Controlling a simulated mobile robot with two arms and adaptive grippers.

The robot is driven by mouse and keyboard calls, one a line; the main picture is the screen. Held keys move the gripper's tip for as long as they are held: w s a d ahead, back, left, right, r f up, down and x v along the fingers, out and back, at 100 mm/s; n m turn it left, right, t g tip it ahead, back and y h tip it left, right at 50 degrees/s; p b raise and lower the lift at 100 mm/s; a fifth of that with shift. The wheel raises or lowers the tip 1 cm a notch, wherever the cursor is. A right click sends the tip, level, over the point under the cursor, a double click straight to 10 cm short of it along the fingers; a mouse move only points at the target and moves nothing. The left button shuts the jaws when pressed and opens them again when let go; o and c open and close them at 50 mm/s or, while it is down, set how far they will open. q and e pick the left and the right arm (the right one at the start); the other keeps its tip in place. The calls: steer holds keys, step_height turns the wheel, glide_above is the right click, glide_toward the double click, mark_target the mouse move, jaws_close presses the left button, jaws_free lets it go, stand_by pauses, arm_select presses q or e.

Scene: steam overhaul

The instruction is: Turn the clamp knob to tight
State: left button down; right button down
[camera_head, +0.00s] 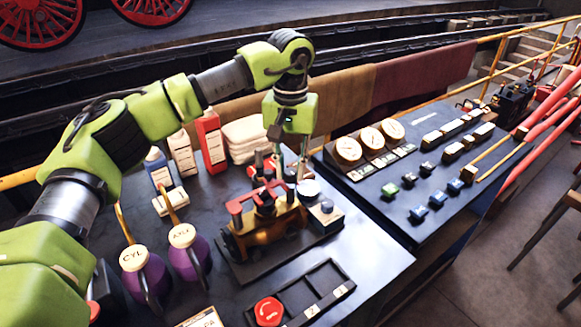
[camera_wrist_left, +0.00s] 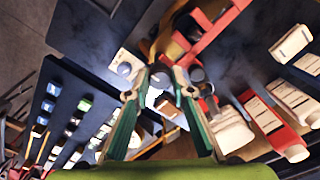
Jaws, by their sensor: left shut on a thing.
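My left gripper (camera_head: 289,176) reaches down from above at the back right of a brass and red model fixture (camera_head: 268,232) on the dark table. A small box with a blue-grey knob (camera_head: 326,206) stands just right of the fixture. My right gripper is not in view.
Purple oil cans (camera_head: 188,254) stand left of the fixture. Bottles, including a red one (camera_head: 211,140), and folded cloths (camera_head: 246,138) are behind. A dark tray with a red knob (camera_head: 268,311) lies in front. A gauge panel (camera_head: 395,160) is on the right.

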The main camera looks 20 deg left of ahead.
mark_target(290, 171)
arm_select(q)
steer(key=shift+w+r, duration=0.15)
steer(key=shift+r, duration=0.1)
steer(key=c, duration=2.2)
jaws_free()
steer(key=shift+o, duration=0.8)
steer(key=shift+f, duration=0.1)
step_height(290, 171, up, 12)
